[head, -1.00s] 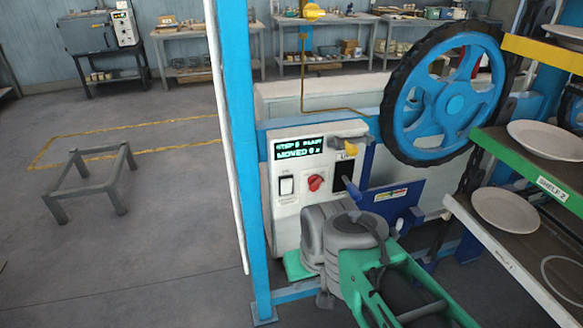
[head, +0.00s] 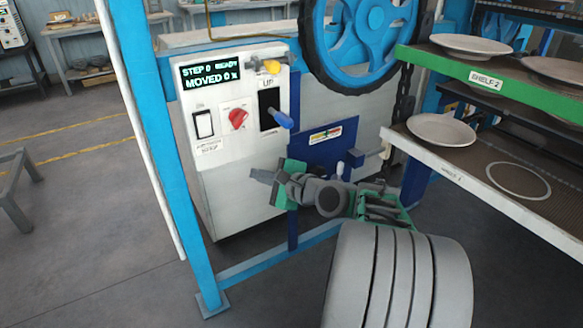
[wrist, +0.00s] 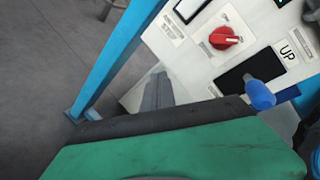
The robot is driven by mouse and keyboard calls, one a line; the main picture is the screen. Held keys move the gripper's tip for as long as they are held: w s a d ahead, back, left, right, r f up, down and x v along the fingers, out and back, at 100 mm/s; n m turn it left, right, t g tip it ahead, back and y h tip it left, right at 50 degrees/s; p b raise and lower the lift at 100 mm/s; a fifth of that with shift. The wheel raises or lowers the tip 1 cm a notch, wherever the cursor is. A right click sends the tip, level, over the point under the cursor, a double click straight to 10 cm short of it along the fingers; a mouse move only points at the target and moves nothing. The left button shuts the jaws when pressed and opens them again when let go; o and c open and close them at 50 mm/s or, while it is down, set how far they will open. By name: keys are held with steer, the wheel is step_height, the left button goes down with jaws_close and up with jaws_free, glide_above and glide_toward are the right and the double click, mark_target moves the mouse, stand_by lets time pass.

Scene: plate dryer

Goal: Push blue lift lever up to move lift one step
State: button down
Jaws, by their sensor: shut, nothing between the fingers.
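The blue lift lever (head: 281,118) sticks out of a black slot marked UP on the white control box (head: 215,165). Its rounded blue handle points down to the right. The lever also shows at the right of the wrist view (wrist: 259,94). My gripper (head: 258,175) is below the lever in the head view, in front of the box, and apart from the lever. Its grey fingers are together and empty, and they show in the wrist view (wrist: 157,90) left of the lever. The display (head: 210,76) reads STEP 0 and MOVED 0.
A red knob (head: 238,118), a white rocker switch (head: 203,124) and a yellow-tipped lever (head: 271,67) share the panel. A blue post (head: 160,130) stands left. Shelves with plates (head: 441,129) are at right, and a large blue wheel (head: 365,35) is above.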

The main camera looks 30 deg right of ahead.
mark_target(279, 117)
steer(key=s+d+f+m+t+h+b, duration=0.1)
steer(key=s+d+m+t+h+b, duration=0.2)
steer(key=d+m, duration=0.9)
steer(key=s+d+t+b, duration=0.1)
steer(key=s+t+b, duration=0.1)
steer(key=t, duration=0.1)
steer(key=shift+d+b, duration=0.25)
steer(key=shift+b, duration=0.15)
steer(key=w+a+r+p, duration=0.1)
steer(key=w+r+p, duration=0.5)
steer(key=w, duration=0.3)
steer(key=shift+w, duration=0.4)
